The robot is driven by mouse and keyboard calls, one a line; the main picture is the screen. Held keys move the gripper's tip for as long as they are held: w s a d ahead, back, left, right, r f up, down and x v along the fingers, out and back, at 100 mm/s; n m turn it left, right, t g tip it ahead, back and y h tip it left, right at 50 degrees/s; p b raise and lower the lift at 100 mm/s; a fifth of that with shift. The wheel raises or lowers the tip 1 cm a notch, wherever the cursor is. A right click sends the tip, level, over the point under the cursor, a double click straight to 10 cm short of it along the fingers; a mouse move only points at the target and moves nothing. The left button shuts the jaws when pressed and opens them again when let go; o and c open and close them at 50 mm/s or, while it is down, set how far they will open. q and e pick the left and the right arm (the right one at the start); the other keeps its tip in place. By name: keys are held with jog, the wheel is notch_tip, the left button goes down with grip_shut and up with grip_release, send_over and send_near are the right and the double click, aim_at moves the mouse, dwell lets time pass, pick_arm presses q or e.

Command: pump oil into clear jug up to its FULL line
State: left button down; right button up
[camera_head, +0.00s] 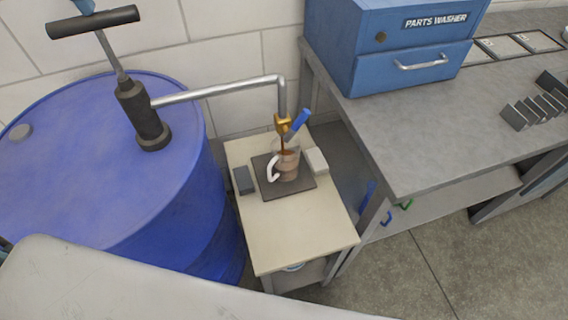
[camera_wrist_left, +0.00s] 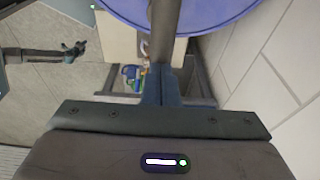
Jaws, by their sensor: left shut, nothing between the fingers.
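The blue drum (camera_head: 100,190) carries a black hand pump (camera_head: 142,115) with a T-handle (camera_head: 94,22) raised on its rod. My left gripper (camera_head: 84,5) is shut and empty, its blue tips at the top edge just above the handle; contact is unclear. It also shows in the left wrist view (camera_wrist_left: 161,90). The pump's pipe ends in a brass nozzle (camera_head: 283,123) with a blue lever. Brown oil runs from it into the clear jug (camera_head: 289,165), which holds some oil. The FULL line is unreadable. My right gripper (camera_wrist_left: 76,50) seems to show small at left; its jaws are unclear.
The jug stands on a dark plate (camera_head: 303,187) on a small cream table (camera_head: 300,240), between a grey block (camera_head: 243,180) and a white block (camera_head: 316,160). A workbench (camera_head: 420,150) with a blue parts washer (camera_head: 400,50) is at right.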

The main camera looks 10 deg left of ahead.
aim_at(93, 27)
pick_arm(q)
jog(key=shift+f+b, duration=2.9)
jog(key=shift+f, duration=0.4)
notch_tip(93, 27, up, 11)
jog(key=p, duration=0.7)
jog(key=shift+f+b, duration=4.8)
jog(key=shift+f, duration=0.75)
jog(key=shift+r+p, duration=4)
jog(key=shift+r, duration=1.55)
